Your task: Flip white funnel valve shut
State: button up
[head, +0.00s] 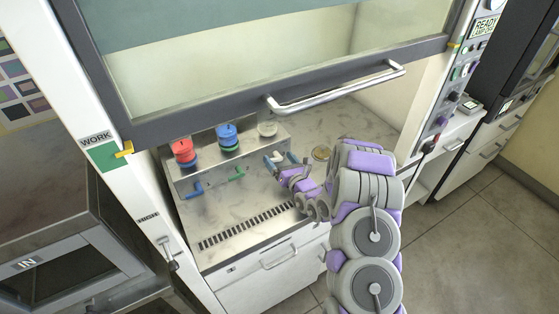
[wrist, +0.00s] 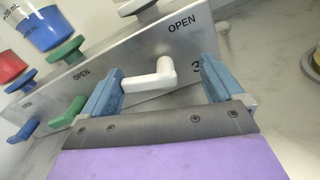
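The white valve handle (wrist: 150,76) sticks out from the front of the metal manifold (wrist: 205,38), below an OPEN label. In the wrist view its arm points left from a rounded elbow. The white funnel (head: 267,128) stands on the manifold's right end in the head view; its white base (wrist: 135,7) shows at the top of the wrist view. My gripper (head: 281,158) is at the manifold's right end. In the wrist view my gripper (wrist: 155,80) is open, its two blue fingers on either side of the white handle, with gaps visible. Contact behind the handle cannot be told.
A red funnel (head: 183,152) and a blue funnel (head: 227,136) stand left of the white one. A green valve (head: 237,174) and a blue valve (head: 196,190) stick out below them. The raised sash (head: 250,95) and its handle (head: 335,88) hang above. A round disc (head: 321,153) lies right.

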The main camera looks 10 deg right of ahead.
jog(key=shift+a+r, duration=0.4)
jog(key=shift+a, duration=0.2)
jog(key=shift+w+a+f, duration=0.45)
jog(key=shift+w+a, duration=0.1)
jog(key=shift+a, duration=0.05)
jog(key=shift+s+a+r, duration=0.1)
jog(key=shift+c, duration=1.4)
jog(key=shift+d, duration=0.6)
jog(key=c, duration=0.4)
jog(key=shift+a, duration=0.15)
jog(key=c, duration=0.4)
